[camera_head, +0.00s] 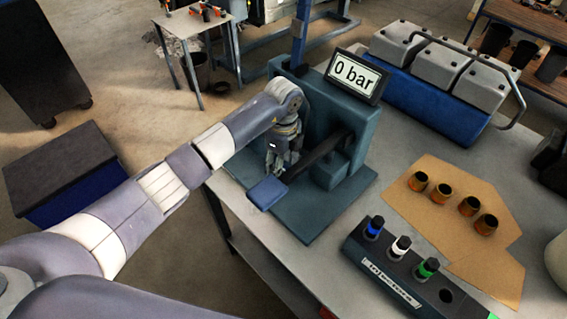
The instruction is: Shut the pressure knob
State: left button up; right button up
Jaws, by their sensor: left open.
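A dark teal test stand (345,115) stands on the grey workbench and carries a display (355,75) that reads "0 bar". A black lever (322,152) with a blue flat handle (267,193) sticks out of the stand toward the front left. My left gripper (276,165) is open and points down beside the stand's left part, just behind the blue handle. I cannot make out the pressure knob; the gripper and wrist cover that side of the stand. I cannot tell whether the fingers touch anything. My right gripper is out of view.
A rack (400,270) with blue, white and green capped parts stands at the front right. A blue and grey engine block (425,95) is at the back right. The bench top (375,200) is clear between stand and rack.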

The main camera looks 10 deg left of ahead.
pick_arm(q)
jog(key=shift+s+f, duration=0.1)
jog(key=shift+f, duration=0.45)
jog(key=shift+a, duration=0.1)
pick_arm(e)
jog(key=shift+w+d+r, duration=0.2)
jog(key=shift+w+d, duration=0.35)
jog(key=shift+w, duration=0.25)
pick_arm(q)
jog(key=c, duration=1.1)
jog(key=shift+o, duration=0.2)
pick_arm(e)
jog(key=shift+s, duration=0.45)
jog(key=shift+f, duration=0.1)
